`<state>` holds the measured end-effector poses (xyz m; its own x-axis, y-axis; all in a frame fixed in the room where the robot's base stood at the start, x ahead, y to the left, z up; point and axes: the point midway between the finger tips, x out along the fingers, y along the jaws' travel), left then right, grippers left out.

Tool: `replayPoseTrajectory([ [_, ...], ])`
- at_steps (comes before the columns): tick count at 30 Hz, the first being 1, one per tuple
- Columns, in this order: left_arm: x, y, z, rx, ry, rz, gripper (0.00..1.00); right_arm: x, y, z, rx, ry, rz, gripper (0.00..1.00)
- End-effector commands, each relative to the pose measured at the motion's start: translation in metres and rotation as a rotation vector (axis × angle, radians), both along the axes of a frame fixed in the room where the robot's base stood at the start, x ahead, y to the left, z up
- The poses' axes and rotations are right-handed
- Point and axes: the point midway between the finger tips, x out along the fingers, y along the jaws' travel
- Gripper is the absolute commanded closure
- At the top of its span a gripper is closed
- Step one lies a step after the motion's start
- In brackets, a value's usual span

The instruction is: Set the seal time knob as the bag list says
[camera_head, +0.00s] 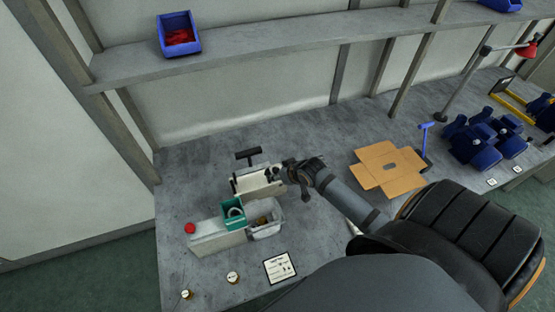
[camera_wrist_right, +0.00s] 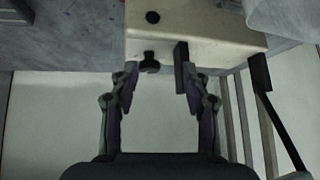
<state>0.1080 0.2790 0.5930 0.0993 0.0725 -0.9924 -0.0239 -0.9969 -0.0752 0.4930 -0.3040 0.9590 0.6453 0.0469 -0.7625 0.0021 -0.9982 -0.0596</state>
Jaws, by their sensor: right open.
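The cream sealer (camera_head: 258,181) stands on the grey bench in the head view, with a black T-shaped handle behind it. In the right wrist view the sealer's body (camera_wrist_right: 205,35) fills the top middle. A small black knob (camera_wrist_right: 149,63) sticks out from its lower edge, beside a black upright bar (camera_wrist_right: 182,66). I cannot tell the knob's setting. My right gripper (camera_wrist_right: 160,75) is open, its fingers on either side of the knob and apart from it. It also shows at the sealer's right side in the head view. A white card (camera_head: 279,268), likely the bag list, lies at the bench front, too small to read.
A shelf runs behind.

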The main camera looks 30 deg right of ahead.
Motion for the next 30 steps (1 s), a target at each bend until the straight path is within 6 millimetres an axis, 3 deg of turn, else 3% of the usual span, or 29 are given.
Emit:
replayPoseTrajectory([
  [1, 0.0, 0.0, -0.029, 0.0, 0.0, 0.0, 1.0, -0.005, -0.001, -0.029, 0.001, -0.067, 0.043, 0.53],
  [3, 0.0, -0.001, -0.045, -0.001, 0.001, 0.0, 1.0, -0.009, 0.001, -0.038, 0.011, -0.173, 0.092, 0.53],
  [9, -0.003, -0.001, -0.088, -0.001, 0.005, 0.0, 1.0, -0.027, 0.001, -0.049, 0.033, -0.457, 0.169, 0.53],
  [15, 0.0, -0.001, -0.125, -0.001, 0.0, 0.001, 1.0, -0.053, -0.012, -0.046, 0.032, -0.704, 0.166, 0.53],
  [23, 0.002, -0.001, -0.141, -0.001, -0.004, 0.001, 1.0, -0.074, -0.027, -0.033, 0.015, -0.864, 0.126, 0.53],
  [30, 0.0, -0.001, -0.146, -0.001, -0.001, 0.0, 1.0, -0.059, -0.026, -0.031, 0.014, -0.874, 0.122, 0.53],
])
